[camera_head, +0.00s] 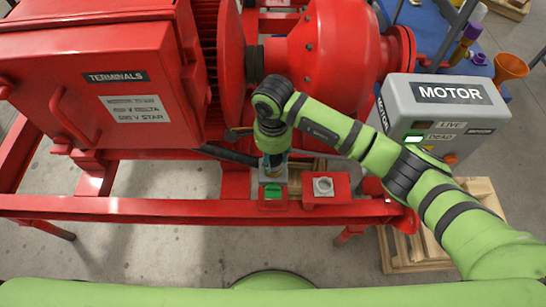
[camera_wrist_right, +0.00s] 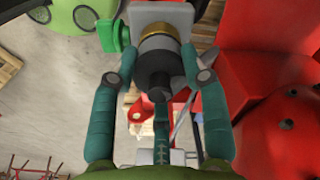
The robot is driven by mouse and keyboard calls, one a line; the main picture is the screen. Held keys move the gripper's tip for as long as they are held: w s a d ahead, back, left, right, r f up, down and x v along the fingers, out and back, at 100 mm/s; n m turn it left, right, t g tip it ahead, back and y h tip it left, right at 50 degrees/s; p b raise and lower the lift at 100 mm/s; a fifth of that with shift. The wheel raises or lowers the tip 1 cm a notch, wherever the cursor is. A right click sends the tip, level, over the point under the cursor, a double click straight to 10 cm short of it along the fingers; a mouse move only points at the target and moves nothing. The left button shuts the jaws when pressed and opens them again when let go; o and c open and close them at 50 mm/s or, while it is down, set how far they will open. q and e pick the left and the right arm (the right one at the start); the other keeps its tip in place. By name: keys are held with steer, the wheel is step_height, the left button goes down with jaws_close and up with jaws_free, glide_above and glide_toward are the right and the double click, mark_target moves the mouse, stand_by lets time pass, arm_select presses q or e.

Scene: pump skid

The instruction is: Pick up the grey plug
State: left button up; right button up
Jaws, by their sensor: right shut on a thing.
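The grey plug (camera_wrist_right: 156,66) shows in the right wrist view as a dark grey cylinder with a brass ring at its far end. My right gripper (camera_head: 272,166) points down at the skid's front rail, and its teal fingers are shut on the plug from both sides. The brass end meets a grey socket box (camera_wrist_right: 160,14) with a green part (camera_wrist_right: 113,36) at its side. In the head view this box (camera_head: 272,180) stands under my gripper, which hides most of the plug. I cannot tell how deep the plug sits. My left gripper is not in view.
A grey MOTOR box (camera_head: 445,105) with a lit green light stands further right. The red terminals box (camera_head: 100,85) and red pump housing (camera_head: 330,50) rise behind.

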steer(key=r, duration=0.1)
steer(key=r+p, duration=0.1)
steer(key=r, duration=0.1)
steer(key=r+p, duration=0.1)
steer(key=r, duration=0.1)
steer(key=shift+w+d, duration=0.1)
steer(key=shift+d, duration=0.25)
steer(key=d+r+p, duration=0.3)
steer(key=d+r, duration=0.3)
steer(key=d, duration=0.5)
